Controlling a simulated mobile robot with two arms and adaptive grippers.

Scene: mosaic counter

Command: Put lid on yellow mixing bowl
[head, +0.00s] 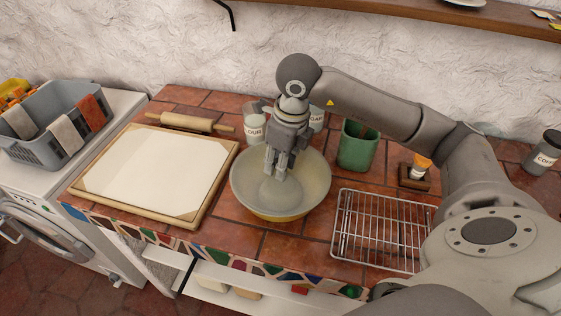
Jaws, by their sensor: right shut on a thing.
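The yellow mixing bowl (268,216) stands on the tiled counter, and a strip of its yellow side shows at the front. A pale, greyish, see-through round lid (310,190) covers its top. I cannot tell whether the lid rests on the rim all round or sits slightly above it. My right gripper (277,174) points down over the middle of the lid and is shut on it. The fingers hide the part they grip. My left gripper is not in view.
A framed board with a pale sheet (150,176) and a rolling pin (190,122) lie left of the bowl. A wire rack (382,230), green container (357,146) and small brush holder (415,178) are to its right. Labelled jars (254,127) stand behind.

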